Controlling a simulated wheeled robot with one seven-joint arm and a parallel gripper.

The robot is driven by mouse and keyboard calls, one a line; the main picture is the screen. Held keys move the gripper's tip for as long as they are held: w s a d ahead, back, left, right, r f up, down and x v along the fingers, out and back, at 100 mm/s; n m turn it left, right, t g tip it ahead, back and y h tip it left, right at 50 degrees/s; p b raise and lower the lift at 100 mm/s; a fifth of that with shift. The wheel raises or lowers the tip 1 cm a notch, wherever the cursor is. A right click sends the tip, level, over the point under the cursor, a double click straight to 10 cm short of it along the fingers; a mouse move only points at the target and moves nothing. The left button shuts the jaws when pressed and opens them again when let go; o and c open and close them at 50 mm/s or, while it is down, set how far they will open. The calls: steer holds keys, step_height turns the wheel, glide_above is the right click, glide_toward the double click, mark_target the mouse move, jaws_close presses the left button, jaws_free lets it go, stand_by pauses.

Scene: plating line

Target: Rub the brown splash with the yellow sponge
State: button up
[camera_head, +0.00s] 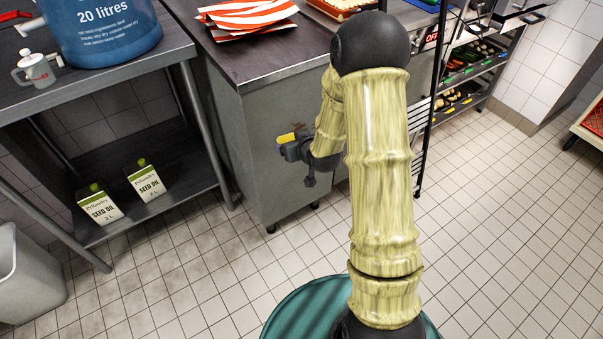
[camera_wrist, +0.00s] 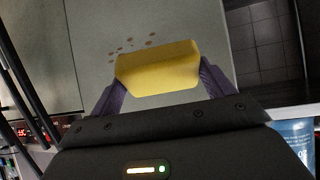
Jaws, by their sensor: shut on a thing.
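My gripper (camera_wrist: 158,80) is shut on the yellow sponge (camera_wrist: 158,66), with a purple finger at each end of it. The brown splash (camera_wrist: 130,41) is a group of several small brown spots on a grey panel, just above the sponge in the wrist view. I cannot tell whether the sponge touches the panel. In the head view, my gripper (camera_head: 296,146) and the sponge (camera_head: 287,138) are in front of the grey cabinet side (camera_head: 262,165). I cannot make out the splash in the head view.
A dark worktop (camera_head: 240,55) above holds red-striped papers (camera_head: 250,18). At left, a steel table (camera_head: 95,75) carries a blue bucket (camera_head: 105,30) and a white jug (camera_head: 36,70). Two seed oil cartons (camera_head: 145,180) stand on its shelf. A rack (camera_head: 470,70) stands right. The tiled floor (camera_head: 500,220) is clear.

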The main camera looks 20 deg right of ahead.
steer(key=f+t+b, duration=0.1)
steer(key=b, duration=0.1)
steer(key=w+f+t+y+b, duration=0.1)
steer(key=b, duration=0.1)
steer(key=f+t+b, duration=0.1)
steer(key=f+b, duration=0.1)
steer(key=b, duration=0.1)
steer(key=shift+w+n+t, duration=0.25)
steer(key=shift+n+t, duration=0.05)
steer(key=shift+t, duration=0.1)
steer(key=f+t+y+b, duration=0.1)
steer(key=t+b, duration=0.1)
steer(key=b, duration=0.3)
steer(key=s+f+t+y+b, duration=0.1)
steer(key=t+b, duration=0.1)
steer(key=b, duration=0.4)
steer(key=s+d+f+n+t+y+b, duration=0.1)
steer(key=t+y+b, duration=0.1)
steer(key=b, duration=0.4)
steer(key=shift+s+t, duration=0.2)
steer(key=shift+t, duration=0.2)
steer(key=w+a, duration=0.1)
steer(key=w, duration=0.4)
steer(key=shift+w+a+p, duration=0.35)
steer(key=shift+w+p, duration=0.05)
steer(key=shift+p, duration=0.05)
steer(key=shift+w+a, duration=0.2)
steer(key=shift+w, duration=0.3)
steer(key=shift+w+a, duration=0.15)
steer(key=shift+w, duration=0.3)
